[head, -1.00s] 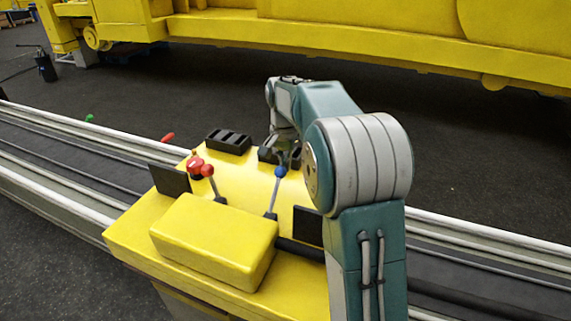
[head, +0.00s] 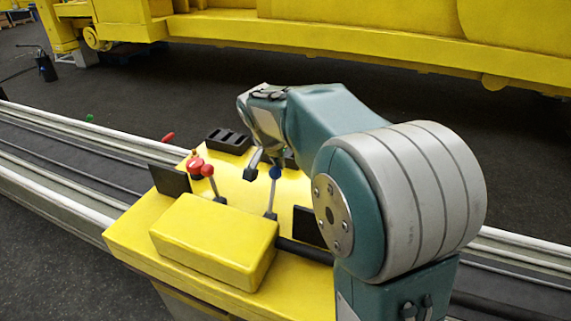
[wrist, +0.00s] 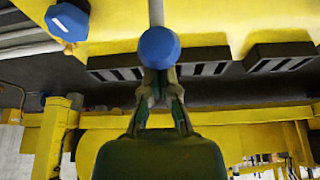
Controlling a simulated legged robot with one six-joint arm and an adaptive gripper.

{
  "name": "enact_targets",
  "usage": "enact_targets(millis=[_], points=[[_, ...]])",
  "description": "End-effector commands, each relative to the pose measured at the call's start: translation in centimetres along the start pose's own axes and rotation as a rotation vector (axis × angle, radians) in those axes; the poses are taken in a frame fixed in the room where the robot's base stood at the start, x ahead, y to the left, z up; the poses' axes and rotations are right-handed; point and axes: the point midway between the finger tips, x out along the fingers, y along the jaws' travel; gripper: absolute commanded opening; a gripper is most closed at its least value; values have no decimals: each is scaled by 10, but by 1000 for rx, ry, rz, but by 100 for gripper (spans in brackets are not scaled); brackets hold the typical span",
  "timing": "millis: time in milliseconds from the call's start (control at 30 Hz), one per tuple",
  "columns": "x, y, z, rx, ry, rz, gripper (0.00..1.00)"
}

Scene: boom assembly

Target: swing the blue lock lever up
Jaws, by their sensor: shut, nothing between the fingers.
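A lever with a round blue knob (head: 276,172) on a thin grey rod stands near the middle of the yellow console, leaning slightly right. In the wrist view, the blue knob (wrist: 158,47) is directly beyond my gripper's fingertips (wrist: 158,75), which are together and empty. I cannot tell whether they touch it. A second blue piece (wrist: 68,20) shows at the upper left of the wrist view. I cannot tell which blue part is the lock lever.
A raised yellow block (head: 214,240) is in front, and black slotted blocks (head: 228,141) line the console's back edge. A large yellow machine (head: 330,35) fills the background.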

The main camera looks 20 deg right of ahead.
Motion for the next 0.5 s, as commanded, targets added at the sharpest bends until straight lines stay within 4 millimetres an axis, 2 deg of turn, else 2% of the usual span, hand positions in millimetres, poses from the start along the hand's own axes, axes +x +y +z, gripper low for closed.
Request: enact_targets(millis=[300, 500], points=[[-23, 1, 29, -4, 263, -15, 0], [-31, 2, 42, 3, 260, -14, 0]])
